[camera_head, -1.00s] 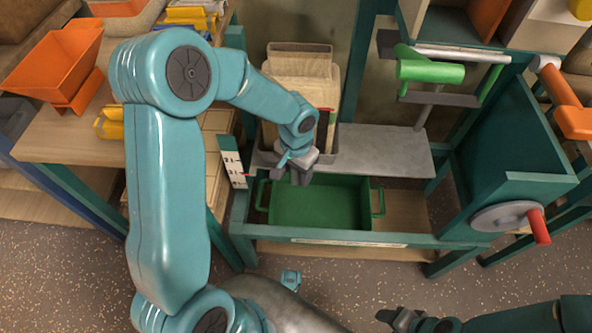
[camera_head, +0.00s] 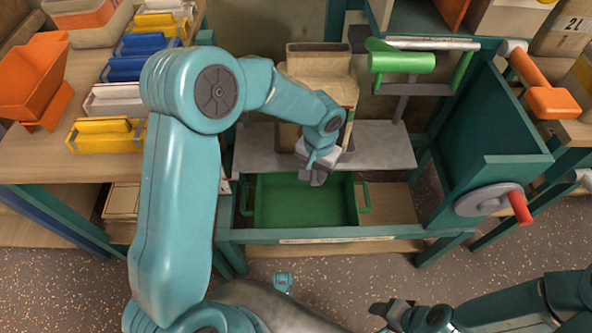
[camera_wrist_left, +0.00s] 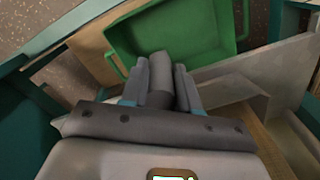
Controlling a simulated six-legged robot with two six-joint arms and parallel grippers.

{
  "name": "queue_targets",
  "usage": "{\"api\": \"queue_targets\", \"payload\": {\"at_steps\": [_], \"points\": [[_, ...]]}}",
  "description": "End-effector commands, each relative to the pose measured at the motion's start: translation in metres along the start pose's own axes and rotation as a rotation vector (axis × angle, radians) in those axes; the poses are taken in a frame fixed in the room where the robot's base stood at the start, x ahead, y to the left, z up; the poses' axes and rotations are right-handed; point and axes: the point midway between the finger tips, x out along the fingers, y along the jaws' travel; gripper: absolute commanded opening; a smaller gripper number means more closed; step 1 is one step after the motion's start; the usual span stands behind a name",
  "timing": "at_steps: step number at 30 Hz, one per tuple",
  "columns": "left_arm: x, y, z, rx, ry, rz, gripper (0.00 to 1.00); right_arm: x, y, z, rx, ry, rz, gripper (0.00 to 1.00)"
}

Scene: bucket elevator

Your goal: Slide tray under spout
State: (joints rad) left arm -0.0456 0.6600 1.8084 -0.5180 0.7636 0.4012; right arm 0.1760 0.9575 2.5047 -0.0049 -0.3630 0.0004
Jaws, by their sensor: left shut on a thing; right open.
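A grey metal shelf (camera_head: 388,145) spans the teal frame. A tall beige container (camera_head: 318,62) stands at its back, seemingly in a low grey tray mostly hidden by my left arm. My left gripper (camera_head: 314,178) is shut on a grey rounded handle (camera_wrist_left: 161,66), seen between the fingers in the left wrist view, where grey plates (camera_wrist_left: 226,92) lie beside it. I cannot tell for certain which part is the spout; a green cylinder with a lever (camera_head: 400,62) is right of the container. My right gripper (camera_head: 380,309) is open and empty at the bottom.
A green bin (camera_head: 300,215) with side handles sits below the shelf, in front of my left gripper. A crank wheel (camera_head: 485,200) with a red handle is at right. The left table holds several coloured bins and an orange hopper (camera_head: 32,80).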

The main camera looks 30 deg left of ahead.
Motion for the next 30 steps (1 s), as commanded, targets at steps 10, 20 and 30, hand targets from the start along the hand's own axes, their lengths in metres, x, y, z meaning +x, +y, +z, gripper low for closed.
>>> {"api": "queue_targets", "payload": {"at_steps": [10,20,30], "points": [[-0.002,0.037,-0.028,0.0,0.011,0.0,0.0,-0.003,-0.001,0.0,0.0,0.0,0.0,0.55],[-0.002,0.039,-0.03,-0.001,0.013,0.0,0.0,-0.003,-0.001,0.0,0.0,0.0,0.0,0.55],[-0.001,0.039,-0.028,0.0,0.007,0.0,0.55,-0.003,-0.001,0.0,0.0,0.0,0.0,0.55]]}}
